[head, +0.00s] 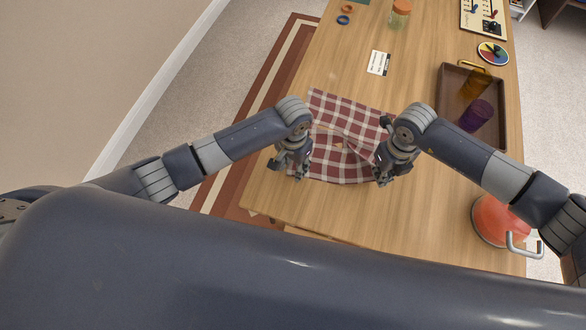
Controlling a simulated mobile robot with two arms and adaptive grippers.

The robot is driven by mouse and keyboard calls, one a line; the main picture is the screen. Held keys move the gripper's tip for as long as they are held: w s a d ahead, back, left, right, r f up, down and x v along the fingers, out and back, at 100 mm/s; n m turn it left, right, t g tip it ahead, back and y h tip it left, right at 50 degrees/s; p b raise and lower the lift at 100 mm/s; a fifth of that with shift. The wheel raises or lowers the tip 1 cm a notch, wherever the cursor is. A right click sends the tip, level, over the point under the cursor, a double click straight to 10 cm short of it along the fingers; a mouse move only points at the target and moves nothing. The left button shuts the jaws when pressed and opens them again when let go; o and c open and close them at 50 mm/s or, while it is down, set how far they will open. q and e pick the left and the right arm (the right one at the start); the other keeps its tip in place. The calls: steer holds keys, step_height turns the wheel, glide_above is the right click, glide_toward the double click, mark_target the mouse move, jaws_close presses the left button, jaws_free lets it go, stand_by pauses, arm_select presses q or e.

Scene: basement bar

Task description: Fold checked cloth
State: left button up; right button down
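The red-and-white checked cloth (345,133) lies on the wooden table between my two grippers. Its middle is creased, and a slit of bare table or a fold line shows across it. My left gripper (290,170) is at the cloth's left edge, pointing down. My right gripper (385,176) is at the cloth's right edge, also pointing down. The wrists hide the fingertips in part, so I cannot tell whether either one grips the fabric.
A brown tray (441,95) with an amber and a purple cup stands at the right. A white card (378,62), a jar (399,15) and rings (343,20) lie farther back.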

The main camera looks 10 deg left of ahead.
arm_select(q)
steer(key=shift+f, duration=0.2)
stand_by(0.3)
jaws_close()
steer(key=shift+o, duration=1.4)
jaws_free()
